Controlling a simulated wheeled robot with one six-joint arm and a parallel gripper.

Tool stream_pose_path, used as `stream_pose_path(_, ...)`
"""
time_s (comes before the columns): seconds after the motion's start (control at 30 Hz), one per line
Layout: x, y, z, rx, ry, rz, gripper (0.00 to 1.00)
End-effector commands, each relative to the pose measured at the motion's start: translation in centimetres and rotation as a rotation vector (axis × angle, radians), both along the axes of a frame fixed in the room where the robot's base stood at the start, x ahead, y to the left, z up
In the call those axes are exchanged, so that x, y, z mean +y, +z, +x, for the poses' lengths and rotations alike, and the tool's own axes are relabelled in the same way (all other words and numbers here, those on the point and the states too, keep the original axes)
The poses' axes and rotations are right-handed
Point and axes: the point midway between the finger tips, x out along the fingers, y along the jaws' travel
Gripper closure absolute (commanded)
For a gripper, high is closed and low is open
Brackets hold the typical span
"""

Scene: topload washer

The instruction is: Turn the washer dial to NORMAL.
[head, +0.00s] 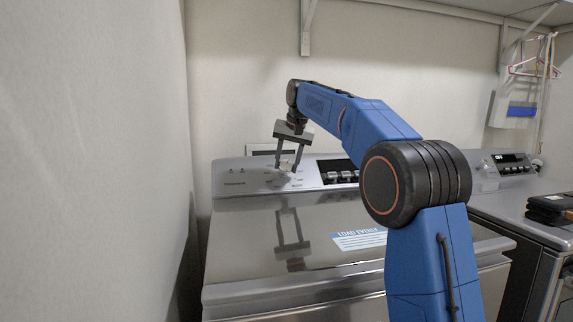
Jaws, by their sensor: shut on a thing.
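The top-load washer (250,230) stands in the middle, its steel lid closed. Its control panel (235,182) runs along the back of the top. My gripper (287,168) reaches down to the panel with its two fingers on either side of the dial (287,168). The fingers are shut on the dial, which is small and mostly hidden between the fingertips. Small markings surround the dial, but they are too small to read, so I cannot tell which setting it points to.
A display and buttons (340,170) sit right of the dial. A second appliance (510,210) stands at the right with dark folded items (550,207) on top. A wall (100,160) is close on the left. A shelf bracket (306,28) hangs above, and hangers (535,68) hang at upper right.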

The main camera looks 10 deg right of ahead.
Motion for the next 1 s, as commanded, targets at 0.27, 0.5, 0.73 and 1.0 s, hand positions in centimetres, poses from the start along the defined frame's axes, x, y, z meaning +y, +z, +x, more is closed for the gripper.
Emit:
stream_pose_path(0.27, -0.06, -0.02, -0.03, 0.0, -0.104, 0.084, 0.81)
stream_pose_path(0.5, -0.07, -0.02, -0.04, 0.0, -0.138, 0.112, 0.81)
stream_pose_path(0.73, -0.06, -0.02, -0.03, -0.001, -0.142, 0.116, 0.81)
stream_pose_path(1.0, -0.06, -0.01, -0.03, 0.0, -0.142, 0.115, 0.4)
